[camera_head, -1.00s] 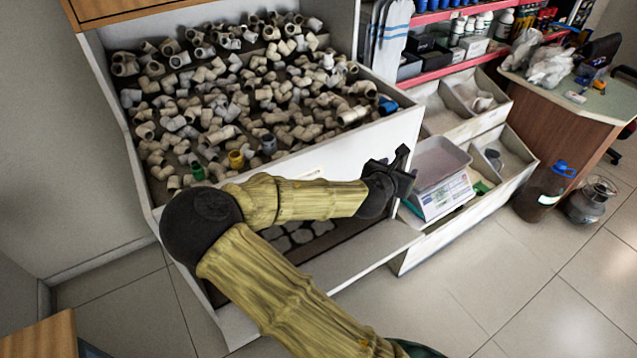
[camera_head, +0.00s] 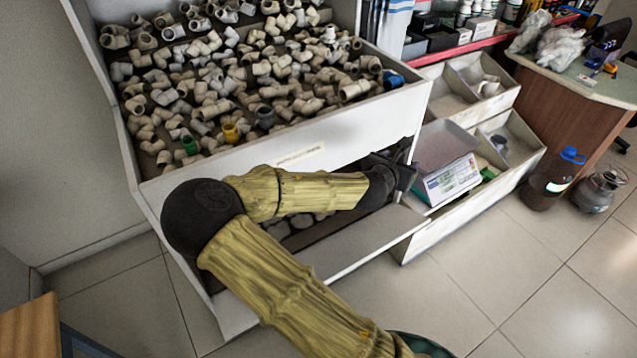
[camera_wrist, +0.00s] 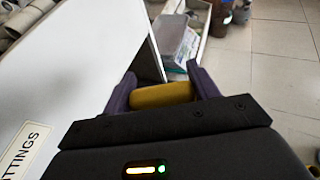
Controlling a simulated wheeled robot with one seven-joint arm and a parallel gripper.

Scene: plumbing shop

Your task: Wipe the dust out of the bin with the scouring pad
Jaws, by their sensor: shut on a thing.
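My gripper (camera_head: 405,168) is in front of the fittings shelf, just left of the scale in the head view. In the wrist view my gripper (camera_wrist: 164,88) is shut on a yellow block-like scouring pad (camera_wrist: 162,95), held between its two fingers. The pad cannot be made out in the head view. Open white bins stand to the right: an upper one (camera_head: 463,84) with a pale fitting in it, and a lower one (camera_head: 525,150) with a grey cup and a green item. I cannot tell which bin is dusty; no dust shows clearly.
A scale (camera_head: 447,165) with a flat tray stands close to the right of my gripper. The fittings shelf's white front panel (camera_head: 300,140) is to the left. The tiled floor in front is clear.

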